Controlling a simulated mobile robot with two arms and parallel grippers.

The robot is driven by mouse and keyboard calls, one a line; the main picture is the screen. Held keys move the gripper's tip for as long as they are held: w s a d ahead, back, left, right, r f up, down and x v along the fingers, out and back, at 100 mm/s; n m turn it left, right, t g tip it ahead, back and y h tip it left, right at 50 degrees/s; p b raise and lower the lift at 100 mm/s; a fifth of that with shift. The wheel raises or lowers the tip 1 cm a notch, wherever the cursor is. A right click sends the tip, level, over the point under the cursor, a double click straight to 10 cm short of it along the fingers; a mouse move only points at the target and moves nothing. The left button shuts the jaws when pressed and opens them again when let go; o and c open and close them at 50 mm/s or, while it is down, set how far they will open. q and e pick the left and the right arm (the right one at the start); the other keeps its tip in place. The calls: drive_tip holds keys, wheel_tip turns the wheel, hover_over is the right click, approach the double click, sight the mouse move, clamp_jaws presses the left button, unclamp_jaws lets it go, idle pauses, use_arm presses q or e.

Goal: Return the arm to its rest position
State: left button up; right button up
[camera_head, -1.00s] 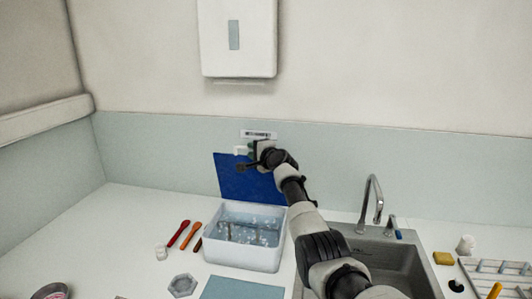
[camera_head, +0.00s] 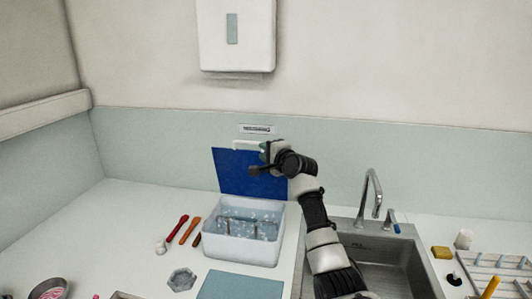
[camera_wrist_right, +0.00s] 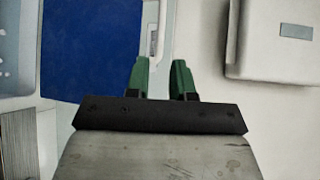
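My right arm reaches up from the lower right of the head view. Its gripper (camera_head: 262,158) is in front of the raised blue lid of a white box, near the back wall. In the right wrist view the two green fingers (camera_wrist_right: 158,80) stand apart with nothing between them. The blue lid (camera_head: 238,172) also fills the upper left of the wrist view (camera_wrist_right: 92,50). My left gripper is not in view.
The open white box (camera_head: 238,252) stands below the arm. A sink (camera_head: 385,262) with a tall faucet (camera_head: 371,195) is to the right. A wall dispenser (camera_head: 236,35) hangs above. Red and orange spatulas (camera_head: 190,230) lie left of the box.

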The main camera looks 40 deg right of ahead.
idle(0.3)
drive_tip(key=s+a+f+n+g+y, duration=0.1)
drive_tip(key=s+a+f+n+g, duration=0.1)
drive_tip(key=s+a+f+n, duration=0.35)
drive_tip(key=s+a+f+n+g+y, duration=0.1)
drive_tip(key=s+a+f+n+g, duration=0.1)
drive_tip(key=a+f, duration=0.6)
drive_tip(key=s+a+f+n+g+y, duration=0.1)
drive_tip(key=s+a+f+n+g, duration=0.1)
drive_tip(key=s+a+f+n, duration=0.45)
drive_tip(key=s+a+f+n+g, duration=0.2)
drive_tip(key=s+a+f+n, duration=0.15)
drive_tip(key=s, duration=0.55)
drive_tip(key=s+a+f+n+g, duration=0.25)
drive_tip(key=s+a, duration=0.25)
drive_tip(key=s, duration=0.5)
drive_tip(key=s+a+f+n+g, duration=0.25)
drive_tip(key=s+a, duration=0.25)
drive_tip(key=s, duration=0.4)
wheel_tip(320, 180, down, 28)
drive_tip(key=g+b, duration=0.2)
drive_tip(key=b, duration=0.2)
drive_tip(key=s+d+f+b, duration=0.3)
drive_tip(key=s+f+b, duration=0.1)
drive_tip(key=s+f, duration=1.3)
wheel_tip(320, 180, down, 4)
drive_tip(key=shift+s+f+g+h, duration=0.15)
drive_tip(key=shift+s+g+h, duration=0.15)
drive_tip(key=shift+g, duration=0.1)
